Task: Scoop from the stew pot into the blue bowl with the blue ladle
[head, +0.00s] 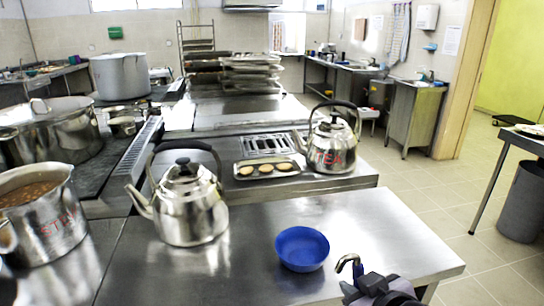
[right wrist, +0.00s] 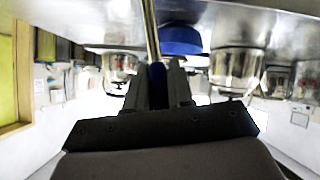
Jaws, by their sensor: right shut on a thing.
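The stew pot (head: 52,232), a steel pot marked with red letters and holding brown stew, stands at the left edge of the head view. The blue bowl (head: 302,250) sits upright on the steel counter and looks empty; it also shows in the right wrist view (right wrist: 180,40). My right gripper (head: 374,284) is at the counter's front right, right of the bowl. It is shut on the blue handle of the ladle (right wrist: 157,84). The ladle's metal hook (head: 349,262) sticks up beside the gripper, and its scoop is out of sight. My left gripper is not in view.
A steel kettle (head: 187,205) stands between the stew pot and the bowl. Another kettle (head: 333,144), marked TEA, stands behind the bowl, beside a tray with round food pieces (head: 267,170). The steel counter (head: 370,225) is clear around the bowl.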

